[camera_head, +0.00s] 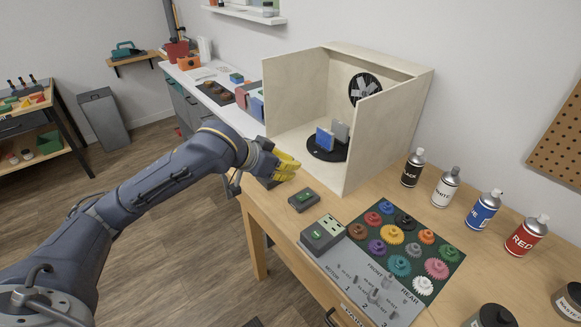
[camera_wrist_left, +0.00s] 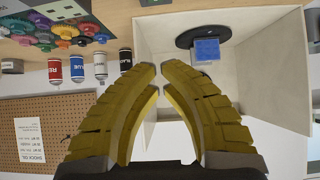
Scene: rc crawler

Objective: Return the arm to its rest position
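My left arm (camera_head: 165,180) reaches in from the left in the head view. Its gripper (camera_head: 288,167) with yellow fingers hangs beside the open front of the wooden booth (camera_head: 362,140). In the left wrist view the yellow fingertips (camera_wrist_left: 160,68) come close together with nothing held between them. A blue block (camera_head: 324,138) and a grey block (camera_head: 341,132) stand upright on a black round turntable (camera_head: 330,152) inside the booth. The blue block also shows in the left wrist view (camera_wrist_left: 206,49), apart from the fingers. My right gripper is not in view.
A small dark box (camera_head: 304,200) lies on the workbench near the gripper. A grey control panel (camera_head: 365,285) and a green mat with several coloured gears (camera_head: 392,232) lie in front. Several spray cans, including a red one (camera_head: 526,237), stand right. Floor below the arm is clear.

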